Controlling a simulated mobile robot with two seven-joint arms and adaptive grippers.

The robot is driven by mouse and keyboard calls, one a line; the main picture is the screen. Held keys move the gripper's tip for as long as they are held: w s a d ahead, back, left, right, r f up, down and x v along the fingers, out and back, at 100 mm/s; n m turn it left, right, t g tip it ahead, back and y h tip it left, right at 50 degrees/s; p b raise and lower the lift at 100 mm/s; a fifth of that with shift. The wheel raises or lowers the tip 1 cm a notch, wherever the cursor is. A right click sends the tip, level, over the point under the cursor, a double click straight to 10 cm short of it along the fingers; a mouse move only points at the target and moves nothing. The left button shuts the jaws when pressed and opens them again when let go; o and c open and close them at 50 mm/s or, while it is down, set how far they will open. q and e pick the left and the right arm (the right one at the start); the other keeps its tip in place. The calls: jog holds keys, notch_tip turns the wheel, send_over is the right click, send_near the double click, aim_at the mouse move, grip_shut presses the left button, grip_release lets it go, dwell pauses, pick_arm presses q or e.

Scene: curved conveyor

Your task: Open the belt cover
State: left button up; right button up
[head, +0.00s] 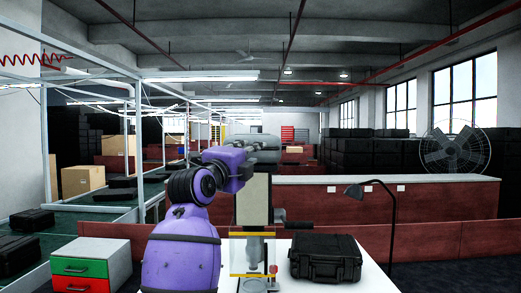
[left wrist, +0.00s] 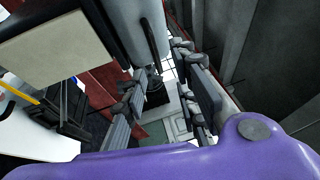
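A bench machine with a beige front panel (head: 253,200) stands on the white table. Its grey rounded top, which looks like the belt cover (head: 264,142), appears closed. My purple left arm reaches up in front of the machine's left side, and its gripper is hard to make out in the head view. In the left wrist view my left gripper (left wrist: 160,66) is open, its two dark fingers apart with nothing held. The grey cover (left wrist: 122,25) is just beyond and left of the fingers. A thin dark bar (left wrist: 151,42) shows near the fingertips. My right gripper is not in view.
A black case (head: 326,258) sits on the white table (head: 372,280) right of the machine. A black lamp (head: 392,215) stands beside it. A drawer unit (head: 92,262) is at left. A dark red partition (head: 430,240) runs behind.

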pick_arm(q)
jog(key=f+x, duration=0.1)
jog(key=x, duration=0.7)
jog(key=shift+a+r, duration=0.1)
jog(key=shift+a, duration=0.05)
grip_shut()
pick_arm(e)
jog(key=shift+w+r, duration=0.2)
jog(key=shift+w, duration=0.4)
